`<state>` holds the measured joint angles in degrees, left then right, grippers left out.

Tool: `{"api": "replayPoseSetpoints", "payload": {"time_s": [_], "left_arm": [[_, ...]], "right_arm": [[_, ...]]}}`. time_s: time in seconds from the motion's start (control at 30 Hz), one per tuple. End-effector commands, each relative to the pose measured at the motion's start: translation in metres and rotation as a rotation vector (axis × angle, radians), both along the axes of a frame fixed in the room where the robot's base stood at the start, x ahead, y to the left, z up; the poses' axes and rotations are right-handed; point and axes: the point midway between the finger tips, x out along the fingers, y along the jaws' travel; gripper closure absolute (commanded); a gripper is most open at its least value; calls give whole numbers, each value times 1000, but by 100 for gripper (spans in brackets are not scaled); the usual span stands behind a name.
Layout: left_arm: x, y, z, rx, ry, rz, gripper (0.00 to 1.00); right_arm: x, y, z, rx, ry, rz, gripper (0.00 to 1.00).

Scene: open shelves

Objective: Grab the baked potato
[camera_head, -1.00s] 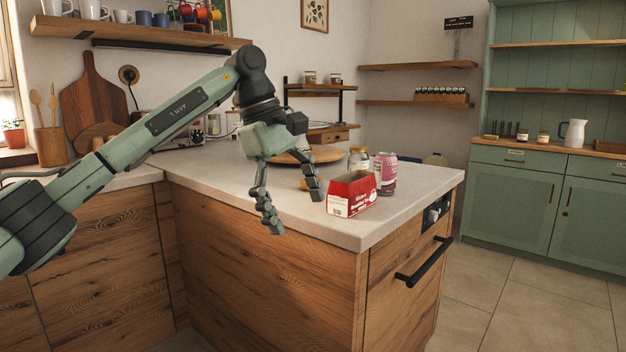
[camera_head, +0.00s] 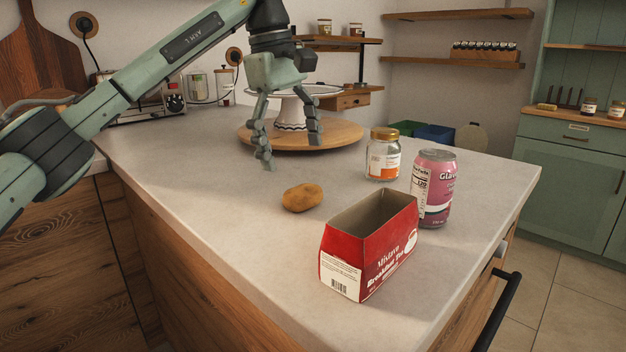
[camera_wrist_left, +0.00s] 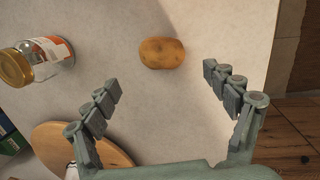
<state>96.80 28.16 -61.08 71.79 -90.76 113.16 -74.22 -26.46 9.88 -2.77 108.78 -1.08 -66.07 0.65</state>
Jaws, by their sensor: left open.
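The baked potato (camera_head: 302,197) is a small brown oval lying on the pale countertop, behind the red box. It also shows in the left wrist view (camera_wrist_left: 162,53), ahead of the fingertips and roughly between their lines. My left gripper (camera_head: 291,156) is open and empty, above the counter, with its fingers pointing down. In the head view it is up and to the left of the potato, apart from it. In the left wrist view its two fingers (camera_wrist_left: 162,78) are spread wide. My right gripper is not in view.
An open red tea box (camera_head: 345,250) stands in front of the potato. A glass jar (camera_head: 383,160) with a gold lid and a pink can (camera_head: 433,195) stand to its right. A round wooden board (camera_head: 345,136) with a cake stand is behind.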

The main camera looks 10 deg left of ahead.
Motion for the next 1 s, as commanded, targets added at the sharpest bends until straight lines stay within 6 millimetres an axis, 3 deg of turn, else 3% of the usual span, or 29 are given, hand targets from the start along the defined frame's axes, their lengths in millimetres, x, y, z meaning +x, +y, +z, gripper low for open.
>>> {"api": "replayPoseSetpoints", "payload": {"time_s": [0.33, 0.63, 0.97, 1.0], "left_arm": [[0, -4, -29, 0, 1, 1, 15], [-5, -12, -70, 0, 2, 1, 15], [-4, -14, -78, 0, 0, 0, 15], [-4, -14, -78, 0, 0, 0, 19]], "right_arm": [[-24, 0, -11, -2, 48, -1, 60], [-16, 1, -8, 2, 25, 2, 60], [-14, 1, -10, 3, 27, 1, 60], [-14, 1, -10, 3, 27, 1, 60]]}}
